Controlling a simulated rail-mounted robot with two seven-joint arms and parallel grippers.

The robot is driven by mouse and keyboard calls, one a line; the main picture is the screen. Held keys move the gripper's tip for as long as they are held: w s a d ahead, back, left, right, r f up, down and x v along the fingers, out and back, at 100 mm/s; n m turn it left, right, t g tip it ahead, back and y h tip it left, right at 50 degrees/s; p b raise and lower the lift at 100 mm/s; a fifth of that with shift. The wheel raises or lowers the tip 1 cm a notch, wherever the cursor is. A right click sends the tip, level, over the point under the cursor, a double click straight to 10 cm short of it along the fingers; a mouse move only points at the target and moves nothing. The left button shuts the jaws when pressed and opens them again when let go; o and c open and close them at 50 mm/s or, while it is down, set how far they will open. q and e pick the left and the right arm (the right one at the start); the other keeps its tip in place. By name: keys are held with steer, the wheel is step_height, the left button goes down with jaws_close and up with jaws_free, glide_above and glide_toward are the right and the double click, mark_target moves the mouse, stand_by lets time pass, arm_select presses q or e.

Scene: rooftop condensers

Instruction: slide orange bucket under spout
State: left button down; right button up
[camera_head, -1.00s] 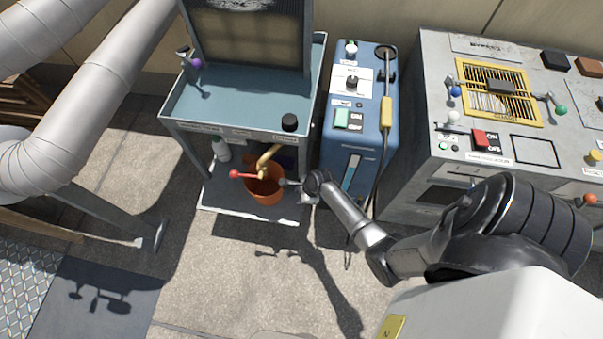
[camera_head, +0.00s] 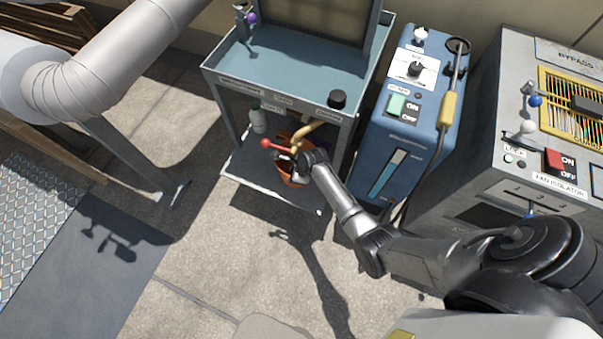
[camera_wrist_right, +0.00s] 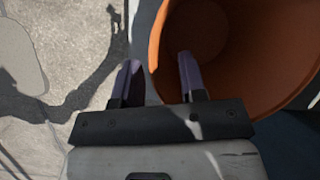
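The orange bucket (camera_head: 288,181) stands on the lower shelf (camera_head: 255,188) of the blue-grey stand, partly hidden by my right gripper. It also fills the upper right of the right wrist view (camera_wrist_right: 235,90), its mouth facing the camera. A brass spout pipe (camera_head: 316,127) with a red lever (camera_head: 270,145) is above the bucket; its outlet is hidden. My right gripper (camera_head: 290,158) is at the bucket's rim. In the right wrist view its fingers (camera_wrist_right: 158,82) are apart, one over the bucket's inside, the other outside the wall. My left gripper is not in view.
A stand leg and a blue unit (camera_head: 405,140) with a hose are on the right. The stand's top tray (camera_head: 280,75) overhangs the shelf. The floor in front is clear.

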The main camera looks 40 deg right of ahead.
steer(key=shift+b+x, duration=0.45)
steer(key=shift+x, duration=0.45)
jaws_close()
